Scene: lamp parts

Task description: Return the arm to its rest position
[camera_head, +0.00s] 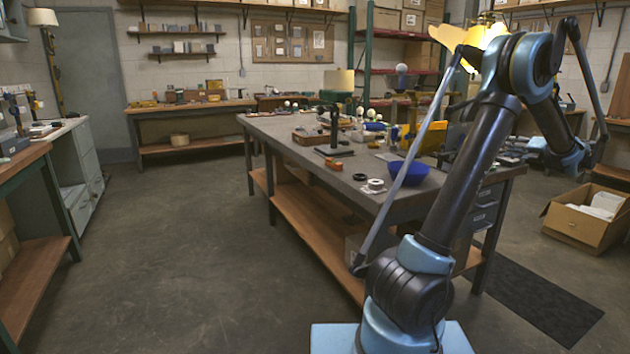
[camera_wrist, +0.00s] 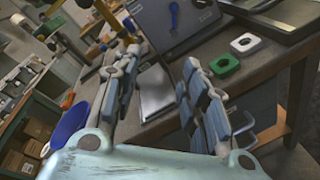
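My arm (camera_head: 470,170) rises from the bottom of the head view, leans up to the right, and bends down on the right side beyond the elbow. In the wrist view my gripper (camera_wrist: 162,58) has its two jointed fingers well apart, with nothing held between them. A grey flat object (camera_wrist: 155,90) shows in the gap beyond the fingers, apart from them as far as I can tell. In the head view the fingers are too small and overlapped to make out clearly.
A long workbench (camera_head: 275,143) stands left of my arm, crowded with lamp parts. A blue bowl (camera_head: 407,172) is near its front edge and also shows in the wrist view (camera_wrist: 68,128). A cardboard box (camera_head: 575,228) sits on the floor at right. The left floor is clear.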

